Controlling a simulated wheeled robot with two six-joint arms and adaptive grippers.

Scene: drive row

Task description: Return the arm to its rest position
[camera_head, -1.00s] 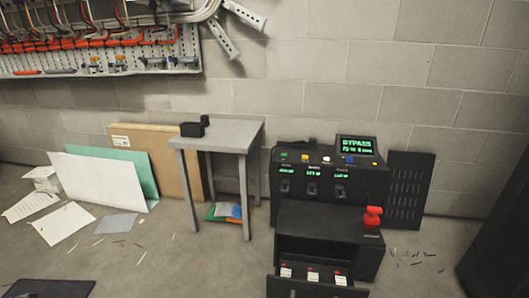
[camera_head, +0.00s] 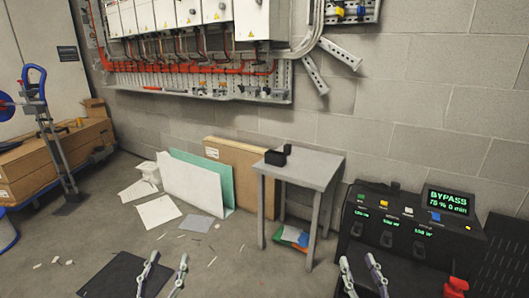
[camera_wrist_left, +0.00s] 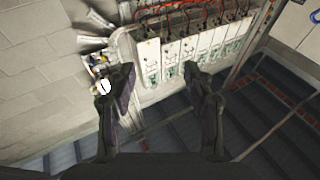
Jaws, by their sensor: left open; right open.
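My left gripper (camera_head: 168,258) shows at the bottom of the head view, left of centre. Its two fingers are apart and nothing is between them. In the left wrist view its fingers (camera_wrist_left: 155,78) are spread, with the wall cabinet row behind the gap. My right gripper (camera_head: 358,261) is at the bottom right of the head view, in front of the black console. Its fingers are apart and empty. Most of both arms is out of the picture.
A black console (camera_head: 400,205) reads BYPASS at right. A grey table (camera_head: 310,170) with a black block stands left of it. Boards (camera_head: 195,185) lean on the wall. A blue-handled cart (camera_head: 50,130) with boxes is at far left. White drive units (camera_head: 190,18) hang above.

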